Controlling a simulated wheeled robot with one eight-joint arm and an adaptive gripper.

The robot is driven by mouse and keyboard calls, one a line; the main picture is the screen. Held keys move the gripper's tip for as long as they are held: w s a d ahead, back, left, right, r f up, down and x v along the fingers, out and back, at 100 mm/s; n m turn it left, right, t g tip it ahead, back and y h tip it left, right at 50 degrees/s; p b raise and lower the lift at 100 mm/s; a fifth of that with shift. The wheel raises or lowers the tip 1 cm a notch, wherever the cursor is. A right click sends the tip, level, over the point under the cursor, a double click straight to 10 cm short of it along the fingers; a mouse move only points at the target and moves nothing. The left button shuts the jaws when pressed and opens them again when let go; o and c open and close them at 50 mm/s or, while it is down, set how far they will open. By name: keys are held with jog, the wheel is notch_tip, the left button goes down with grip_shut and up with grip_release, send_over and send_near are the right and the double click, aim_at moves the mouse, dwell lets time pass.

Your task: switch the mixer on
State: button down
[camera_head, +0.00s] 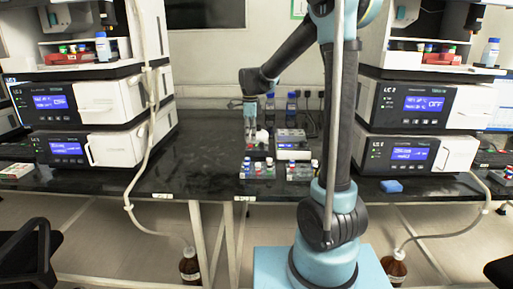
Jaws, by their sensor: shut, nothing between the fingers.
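The mixer is probably the small grey-white device (291,154) with a small lit blue display, at the middle of the dark bench. Its switch is too small to make out. My gripper (249,143) hangs pointing down, just left of the device, and is shut and empty. A small white object (262,135) stands between them; I cannot tell whether the gripper touches it.
Racks of coloured-cap vials (257,169) and (300,171) stand in front of the device. Blue-capped bottles (291,106) stand behind. Tall LC stacks (110,105) and (412,104) flank the bench. Bench left of centre is clear.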

jog(key=shift+r, duration=1.65)
jog(key=shift+s, duration=0.1)
